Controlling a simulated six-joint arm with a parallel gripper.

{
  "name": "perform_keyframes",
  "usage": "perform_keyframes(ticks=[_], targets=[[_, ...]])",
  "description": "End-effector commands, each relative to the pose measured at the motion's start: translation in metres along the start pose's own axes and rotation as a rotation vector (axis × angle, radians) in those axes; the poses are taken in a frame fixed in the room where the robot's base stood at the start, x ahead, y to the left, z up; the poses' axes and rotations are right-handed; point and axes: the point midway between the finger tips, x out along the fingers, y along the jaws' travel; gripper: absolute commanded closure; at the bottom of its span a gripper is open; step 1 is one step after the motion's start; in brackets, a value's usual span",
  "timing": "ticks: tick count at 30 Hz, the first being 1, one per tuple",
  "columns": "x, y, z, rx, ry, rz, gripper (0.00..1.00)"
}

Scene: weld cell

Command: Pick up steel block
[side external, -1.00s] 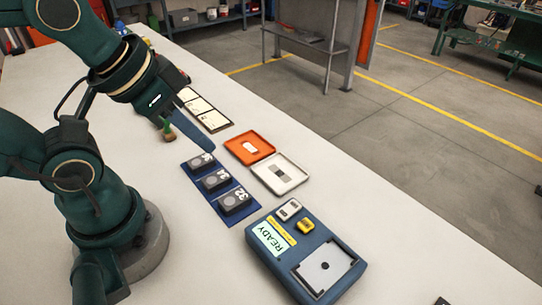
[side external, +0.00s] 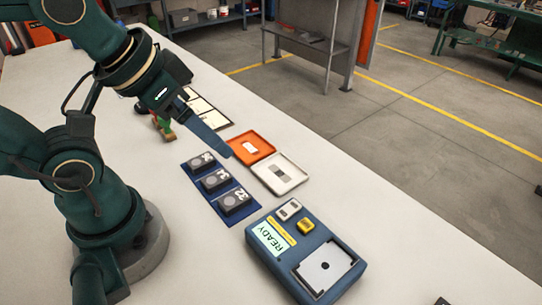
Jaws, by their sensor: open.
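My gripper (side external: 226,152) shows edge-on as a long blue-grey finger pointing down to the right. Its tip appears at the left edge of the orange tray, seemingly above the table; the exact height is unclear. It is open, and nothing shows held in it. I cannot clearly identify a steel block. Beyond the finger, a small group of green, red and brown objects (side external: 165,127) stands partly hidden by my arm. Several dark blocks with white markings (side external: 216,181) sit in a row on a blue mat (side external: 228,213).
The orange tray (side external: 267,139) and a pale tray (side external: 301,181) have label-like patches inside. A card with pale panels (side external: 216,121) lies behind the finger. A blue device reading READY (side external: 288,275) stands at front.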

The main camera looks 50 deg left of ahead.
Motion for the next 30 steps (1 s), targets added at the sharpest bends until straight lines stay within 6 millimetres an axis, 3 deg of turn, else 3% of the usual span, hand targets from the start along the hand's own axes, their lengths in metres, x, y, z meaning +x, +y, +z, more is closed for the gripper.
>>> perform_keyframes(ticks=[5, 11, 18, 30], targets=[[0.021, 0.000, -0.011, 0.001, -0.096, 0.000, 0.20], [0.060, 0.000, -0.012, 0.001, -0.262, 0.000, 0.20], [0.100, 0.000, 0.006, 0.000, -0.443, 0.000, 0.20], [0.128, 0.000, 0.031, 0.000, -0.525, 0.000, 0.20]])
